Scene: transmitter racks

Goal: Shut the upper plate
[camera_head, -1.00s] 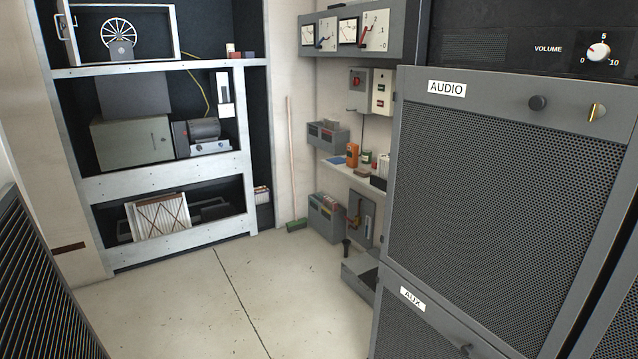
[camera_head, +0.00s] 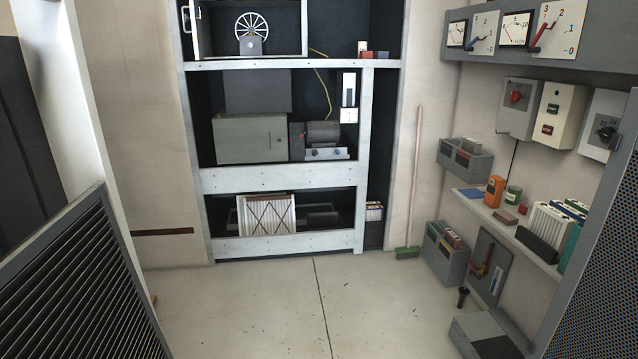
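A white-framed upper opening (camera_head: 250,57) is at the top of the rack straight ahead. At its left edge stands a narrow light plate (camera_head: 193,20) with a handle, which appears swung outward. Its top is cut off by the picture edge, so I cannot tell its full size. Inside the opening a white spoked wheel (camera_head: 252,26) on a grey mount is in plain sight. Neither of my grippers is in view.
Clear concrete floor (camera_head: 255,300) lies before the rack. A louvred panel (camera_head: 75,285) stands close on the left and a perforated panel (camera_head: 600,250) on the right. A shelf (camera_head: 505,232) with small items and a low grey box (camera_head: 485,338) line the right wall.

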